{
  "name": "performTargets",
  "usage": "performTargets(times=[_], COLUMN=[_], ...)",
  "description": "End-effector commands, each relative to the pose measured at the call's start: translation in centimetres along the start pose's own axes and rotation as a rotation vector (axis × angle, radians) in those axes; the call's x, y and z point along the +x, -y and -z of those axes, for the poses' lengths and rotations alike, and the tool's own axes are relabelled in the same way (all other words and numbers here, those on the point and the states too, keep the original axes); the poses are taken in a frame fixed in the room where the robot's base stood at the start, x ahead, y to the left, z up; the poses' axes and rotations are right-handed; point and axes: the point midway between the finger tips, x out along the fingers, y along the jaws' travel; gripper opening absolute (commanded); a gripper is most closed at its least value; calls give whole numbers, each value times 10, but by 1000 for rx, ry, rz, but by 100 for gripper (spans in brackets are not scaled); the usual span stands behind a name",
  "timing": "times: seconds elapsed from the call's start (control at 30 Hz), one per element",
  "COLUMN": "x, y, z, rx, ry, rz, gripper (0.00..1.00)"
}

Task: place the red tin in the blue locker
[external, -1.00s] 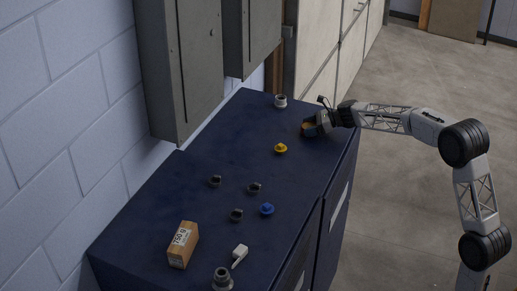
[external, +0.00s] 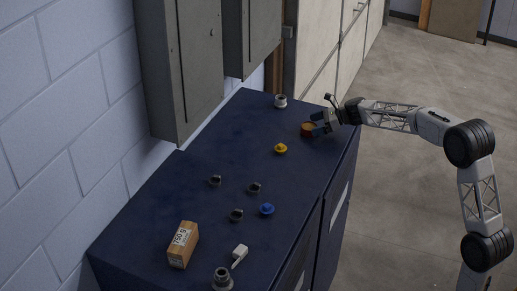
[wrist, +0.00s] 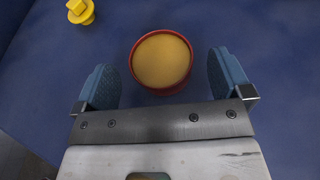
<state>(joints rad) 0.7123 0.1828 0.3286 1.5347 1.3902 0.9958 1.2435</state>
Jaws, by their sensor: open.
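The red tin (wrist: 161,61) is round with a tan top and stands upright on the blue locker's top. In the external view the red tin (external: 307,129) is near the far right edge of that top. My gripper (wrist: 163,82) is open, with one blue-padded finger on each side. The tin lies just ahead of the fingertips, centred between them and not gripped. In the external view my gripper (external: 319,127) is beside the tin on its right. The blue locker (external: 150,215) shows its dark top and its front doors at the right, which look shut. Its inside is hidden.
A yellow knob-like piece (external: 281,148) stands near the tin, and a white-grey cylinder (external: 280,101) is behind it. Several dark small parts, a blue piece (external: 267,209), a cardboard box (external: 183,245) and a white part (external: 240,252) lie nearer. Grey wall cabinets (external: 178,70) overhang the left side.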

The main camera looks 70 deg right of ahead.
Motion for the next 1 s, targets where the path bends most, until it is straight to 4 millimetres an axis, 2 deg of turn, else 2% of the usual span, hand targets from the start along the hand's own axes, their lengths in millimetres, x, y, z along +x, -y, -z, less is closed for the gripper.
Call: performTargets(times=[0.3,0.5,0.7,1.0], x=[-53,-77,-88,-90], y=[0,1,0,0], z=[-1,0,-1,-1], rx=[0,0,0,0], ry=[1,0,1,0], rz=[3,2,0,0], gripper=[97,97,97,97])
